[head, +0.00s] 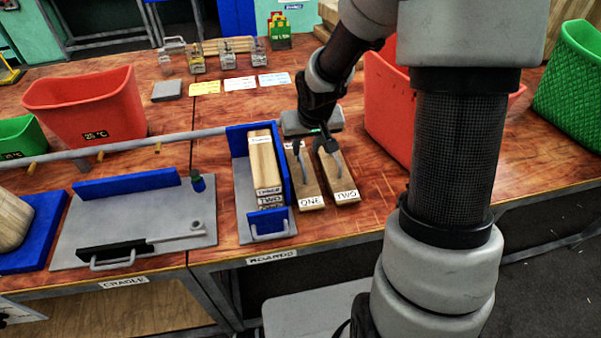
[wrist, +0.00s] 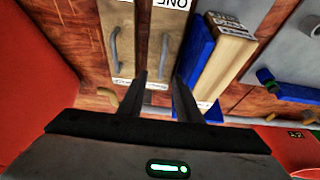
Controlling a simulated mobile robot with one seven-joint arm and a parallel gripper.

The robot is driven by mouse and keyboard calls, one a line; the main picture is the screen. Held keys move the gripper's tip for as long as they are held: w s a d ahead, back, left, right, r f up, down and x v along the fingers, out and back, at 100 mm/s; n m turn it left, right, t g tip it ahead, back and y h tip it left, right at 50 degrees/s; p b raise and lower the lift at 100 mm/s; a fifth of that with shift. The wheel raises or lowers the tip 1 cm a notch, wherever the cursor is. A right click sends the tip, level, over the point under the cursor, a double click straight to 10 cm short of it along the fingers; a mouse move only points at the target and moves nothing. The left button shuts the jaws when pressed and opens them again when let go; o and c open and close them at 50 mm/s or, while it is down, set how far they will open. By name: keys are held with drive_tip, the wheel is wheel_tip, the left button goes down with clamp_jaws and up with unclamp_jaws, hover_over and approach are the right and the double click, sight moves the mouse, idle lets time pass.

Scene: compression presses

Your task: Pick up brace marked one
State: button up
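Brace one (head: 309,190) is a wooden block with a grey bar handle and a white "ONE" label at its near end. It lies on the bench between the blue-walled holder and brace two (head: 344,188), a similar block labelled "TWO". In the wrist view, brace one (wrist: 172,40) shows upside down with its handle beyond the fingers, and brace two (wrist: 118,25) is to its left. My gripper (wrist: 160,76) is open and empty, its fingers apart towards the far end of brace one. In the head view my gripper (head: 313,138) hangs above the far ends of both braces.
The blue-walled holder (head: 237,142) with stacked labelled wooden blocks stands close left of brace one; it also shows in the wrist view (wrist: 200,50). A red bin (head: 385,105) stands to the right. The grey cradle plate (head: 120,215) lies left. Bare bench lies right of brace two.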

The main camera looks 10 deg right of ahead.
sight(302, 161)
drive_tip(key=x, duration=0.5)
drive_tip(key=b+x, duration=0.1)
drive_tip(key=x, duration=0.4)
drive_tip(key=shift+s+a+f, duration=0.1)
drive_tip(key=shift+s+a, duration=0.05)
drive_tip(key=shift+a, duration=0.05)
clamp_jaws()
idle(1.1)
